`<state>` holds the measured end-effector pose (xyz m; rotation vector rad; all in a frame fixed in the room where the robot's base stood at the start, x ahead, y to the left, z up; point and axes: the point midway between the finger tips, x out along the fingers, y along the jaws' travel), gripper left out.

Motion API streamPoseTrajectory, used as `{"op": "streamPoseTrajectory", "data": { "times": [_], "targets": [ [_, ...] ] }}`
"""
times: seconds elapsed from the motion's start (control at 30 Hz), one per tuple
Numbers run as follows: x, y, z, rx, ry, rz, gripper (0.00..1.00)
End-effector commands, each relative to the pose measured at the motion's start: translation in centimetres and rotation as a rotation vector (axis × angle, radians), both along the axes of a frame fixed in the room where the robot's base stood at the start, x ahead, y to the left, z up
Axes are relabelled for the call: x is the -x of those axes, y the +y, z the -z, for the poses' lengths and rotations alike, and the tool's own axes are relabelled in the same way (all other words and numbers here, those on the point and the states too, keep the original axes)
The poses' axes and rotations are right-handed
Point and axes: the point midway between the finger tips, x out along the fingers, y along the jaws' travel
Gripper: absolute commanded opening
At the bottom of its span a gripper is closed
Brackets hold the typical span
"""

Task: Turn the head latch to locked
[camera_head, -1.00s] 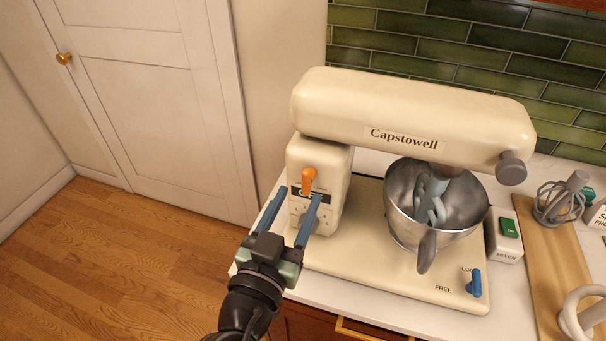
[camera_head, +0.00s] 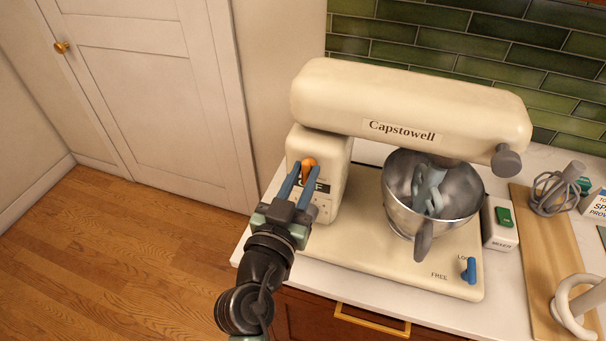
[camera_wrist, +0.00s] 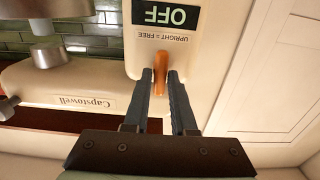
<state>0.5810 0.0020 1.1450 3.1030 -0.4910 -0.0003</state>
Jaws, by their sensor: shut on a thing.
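The cream Capstowell mixer (camera_head: 400,105) stands on the counter with its head level above a steel bowl (camera_head: 403,213). The orange head latch (camera_head: 308,166) is on the pillar at the mixer's left end. My gripper (camera_head: 304,170) is shut on the latch, one blue finger on each side of it. In the wrist view, which looks upside down, the orange latch (camera_wrist: 160,68) shows between the fingertips of my gripper (camera_wrist: 161,78), below a label reading UPRIGHT = FREE and an OFF sign. A blue lever (camera_head: 469,268) stands on the base near FREE and a partly hidden LOCK label.
A white switch box (camera_head: 499,226) with a green button stands right of the base. A wooden board (camera_head: 538,262), a whisk (camera_head: 553,192) and a pale hook-shaped tool (camera_head: 572,309) lie further right. The floor at left is clear.

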Motion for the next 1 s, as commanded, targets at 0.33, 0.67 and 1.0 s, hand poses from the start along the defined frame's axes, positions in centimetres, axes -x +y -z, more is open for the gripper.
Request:
{"op": "streamPoseTrajectory", "data": {
  "times": [0.33, 0.67, 1.0],
  "targets": [
    [0.02, 0.02, 0.01, 0.010, 0.003, 0.000, 0.00],
    [-0.01, 0.12, 0.07, 0.146, 0.046, -0.001, 0.00],
    [-0.07, 0.27, 0.07, 0.437, 0.142, 0.000, 0.00]
  ]
}}
